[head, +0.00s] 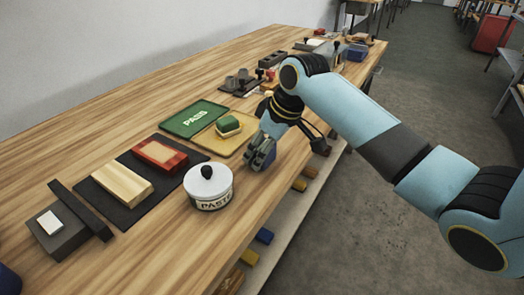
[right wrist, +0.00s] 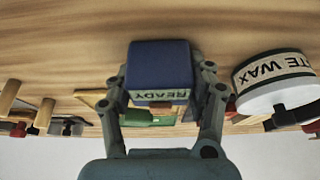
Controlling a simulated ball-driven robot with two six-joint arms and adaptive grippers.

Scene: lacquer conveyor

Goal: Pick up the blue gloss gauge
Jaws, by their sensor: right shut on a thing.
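The blue gloss gauge is a small dark blue block (right wrist: 160,68) with a pale strip reading READY, seen in the right wrist view between my finger pads. My right gripper (head: 262,153) is shut on it, low over the front part of the wooden bench, just right of the white paste wax jar. In the head view the fingers mostly hide the gauge. Whether it still touches the bench cannot be told. My left gripper is out of view.
The lidded paste wax jar (head: 208,186) stands close to the left of the gripper. A yellow tray (head: 229,146) with a green and yellow block and a green PASS tray (head: 192,119) lie behind. A dark mat (head: 124,215) bears two blocks. The bench's front edge is near.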

